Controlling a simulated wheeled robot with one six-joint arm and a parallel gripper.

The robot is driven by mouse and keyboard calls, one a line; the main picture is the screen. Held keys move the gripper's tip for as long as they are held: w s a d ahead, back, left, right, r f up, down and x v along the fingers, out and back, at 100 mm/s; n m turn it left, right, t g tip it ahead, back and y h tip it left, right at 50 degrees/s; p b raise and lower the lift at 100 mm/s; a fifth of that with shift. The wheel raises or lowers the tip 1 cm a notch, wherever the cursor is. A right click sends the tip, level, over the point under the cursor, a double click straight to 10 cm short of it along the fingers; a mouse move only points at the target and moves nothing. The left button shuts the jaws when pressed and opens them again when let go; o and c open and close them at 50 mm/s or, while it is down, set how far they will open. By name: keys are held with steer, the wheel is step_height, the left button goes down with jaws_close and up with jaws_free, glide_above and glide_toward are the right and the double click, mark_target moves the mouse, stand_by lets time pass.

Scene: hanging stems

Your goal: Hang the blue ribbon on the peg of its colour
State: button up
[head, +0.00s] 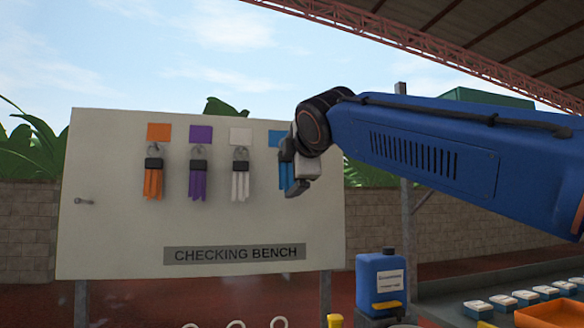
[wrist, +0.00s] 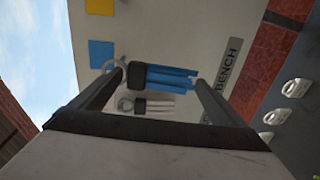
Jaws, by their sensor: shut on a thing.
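The blue ribbon (head: 287,171) is in my gripper (head: 297,160), in front of the right part of the white board. In the wrist view, the ribbon (wrist: 165,77), with its black band and ring, shows between my fingers (wrist: 160,80). In the head view, a blue square (head: 276,138) shows just above the ribbon, partly behind my gripper.
Orange (head: 153,182), purple (head: 198,184) and white (head: 240,184) ribbons hang on the board (head: 110,240) under squares of their colours. The white ribbon (wrist: 155,106) is close beside the blue one. A yellow square (wrist: 101,53) shows in the wrist view. A blue jug (head: 380,285) stands below right.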

mark_target(289, 169)
steer(key=shift+r+x, duration=0.15)
steer(key=shift+x, duration=1)
steer(key=shift+r+x, duration=0.15)
steer(key=shift+x, duration=1)
steer(key=shift+w+a+r, duration=0.15)
steer(key=shift+w+r, duration=0.1)
steer(key=shift+w, duration=0.2)
steer(key=shift+w+f, duration=0.1)
steer(key=shift+w, duration=0.1)
steer(key=shift+w+f, duration=0.1)
steer(key=shift+w, duration=0.15)
steer(key=shift+c, duration=0.2)
steer(key=o, duration=0.7)
steer(key=shift+o, duration=0.2)
steer(key=shift+v, duration=0.8)
steer(key=v, duration=1.7)
steer(key=shift+s+f, duration=0.15)
steer(key=shift+s, duration=0.1)
